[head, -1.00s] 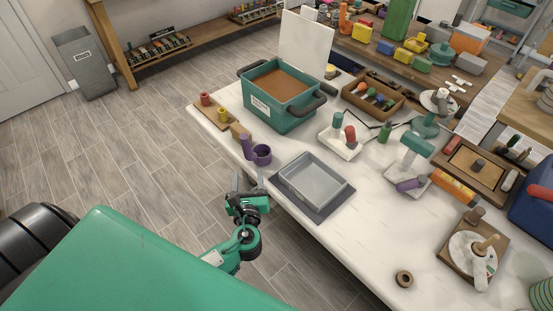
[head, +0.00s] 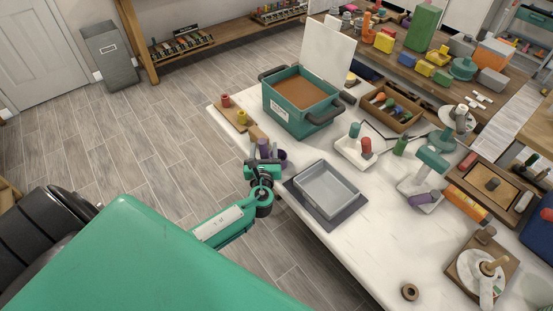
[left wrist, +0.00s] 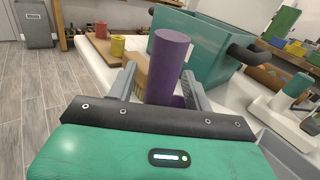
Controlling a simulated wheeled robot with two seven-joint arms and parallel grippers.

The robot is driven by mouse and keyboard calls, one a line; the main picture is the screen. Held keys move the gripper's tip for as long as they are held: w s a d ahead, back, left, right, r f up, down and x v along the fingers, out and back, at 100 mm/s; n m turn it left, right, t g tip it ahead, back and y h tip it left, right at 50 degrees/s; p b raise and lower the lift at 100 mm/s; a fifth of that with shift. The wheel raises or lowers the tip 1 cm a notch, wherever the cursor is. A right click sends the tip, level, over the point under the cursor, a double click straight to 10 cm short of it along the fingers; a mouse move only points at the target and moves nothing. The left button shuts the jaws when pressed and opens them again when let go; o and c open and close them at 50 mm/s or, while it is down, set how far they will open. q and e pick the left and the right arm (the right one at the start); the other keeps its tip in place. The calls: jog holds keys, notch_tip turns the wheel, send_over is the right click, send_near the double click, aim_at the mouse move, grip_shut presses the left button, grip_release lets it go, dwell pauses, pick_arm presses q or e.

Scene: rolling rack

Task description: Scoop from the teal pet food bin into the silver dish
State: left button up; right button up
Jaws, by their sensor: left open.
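The teal bin (head: 290,117) stands open on the white table, full of brown food, with its pale lid raised behind. It also shows in the left wrist view (left wrist: 210,45). The silver dish (head: 327,188) sits on a dark mat nearer the front edge and looks empty. The purple scoop (head: 281,158) stands at the table edge by the bin; its upright handle shows in the left wrist view (left wrist: 167,65). My left gripper (head: 262,160) is open, with its fingers (left wrist: 157,85) on both sides of the handle; contact cannot be told. My right gripper is out of view.
A wooden board with red and yellow pegs (head: 233,113) lies left of the bin. A white holder with teal and red handles (head: 357,153) and a wooden tray of coloured items (head: 388,108) stand to the right.

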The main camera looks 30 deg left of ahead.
pick_arm(q)
jog(key=shift+w+a, duration=0.3)
jog(key=shift+w, duration=0.25)
grip_shut()
jog(key=shift+r, duration=0.1)
